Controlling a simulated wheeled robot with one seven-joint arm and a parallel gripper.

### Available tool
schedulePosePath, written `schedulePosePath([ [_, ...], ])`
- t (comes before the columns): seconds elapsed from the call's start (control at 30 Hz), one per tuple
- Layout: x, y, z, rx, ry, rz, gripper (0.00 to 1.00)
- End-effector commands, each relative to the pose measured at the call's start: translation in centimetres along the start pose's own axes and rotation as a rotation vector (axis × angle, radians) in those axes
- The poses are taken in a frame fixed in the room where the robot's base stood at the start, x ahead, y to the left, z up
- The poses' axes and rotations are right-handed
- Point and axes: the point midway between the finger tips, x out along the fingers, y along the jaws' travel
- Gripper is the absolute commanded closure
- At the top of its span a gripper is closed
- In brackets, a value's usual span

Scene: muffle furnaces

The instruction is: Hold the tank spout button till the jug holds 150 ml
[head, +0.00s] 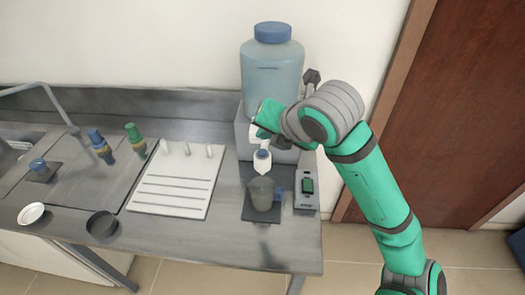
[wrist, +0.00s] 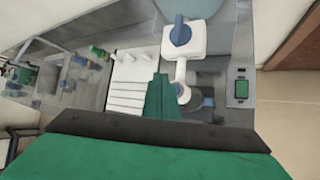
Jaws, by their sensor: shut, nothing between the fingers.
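The tank (head: 272,75) is pale blue with a blue cap and stands on a grey block at the back of the bench. Its white spout (head: 262,165) reaches forward and has a blue button (head: 262,154) on its outer end. In the wrist view the white spout body (wrist: 183,45) also bears a blue knob (wrist: 180,33). The grey jug (head: 262,195) stands upright below the spout; its liquid level cannot be made out. My gripper (head: 264,122) is shut and empty by the tank front; its fingers (wrist: 159,88) point toward the spout, and contact cannot be told.
The jug rests on a dark plate (head: 260,215) beside a unit with a green display (head: 308,186), its reading illegible. A white rack (head: 175,195), green and blue taps and two small dishes are to the left. The front right of the bench is clear.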

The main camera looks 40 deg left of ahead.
Motion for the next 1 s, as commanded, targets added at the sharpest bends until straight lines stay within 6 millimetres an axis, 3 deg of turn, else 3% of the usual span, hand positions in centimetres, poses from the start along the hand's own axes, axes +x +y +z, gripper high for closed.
schedulePosePath([
  [0.3, 1.8, -1.3, -1.3, 0.0, 0.001, 0.001, 1.0],
  [1.0, 2.0, -1.4, -1.4, -0.001, 0.0, 0.0, 1.0],
])
